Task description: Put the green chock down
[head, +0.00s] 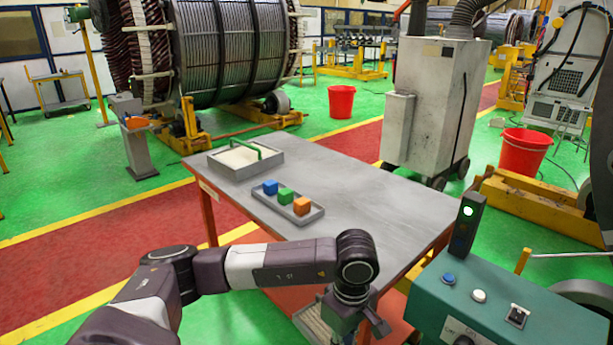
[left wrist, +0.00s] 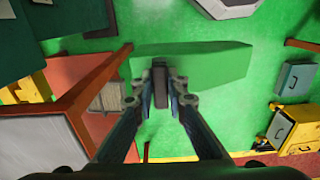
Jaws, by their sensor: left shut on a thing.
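The green chock (left wrist: 205,64) is a long wedge-like block in the left wrist view, just beyond my left fingertips. A dark upright tab (left wrist: 160,88) stands at its near side. My left gripper (left wrist: 162,92) is shut on the chock, with the fingers on either side of the tab. In the head view my left gripper (head: 357,322) points down beside the near edge of the grey table, below its top. The chock cannot be made out there. I cannot tell whether it touches the green floor. My right gripper is not in view.
The grey table (head: 370,195) carries a tray (head: 262,198) of coloured cubes and a box (head: 232,170) with a green handle. A teal control console (head: 540,318) stands close on the right. Green floor shows around the chock, with a table leg (left wrist: 95,80) to its left.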

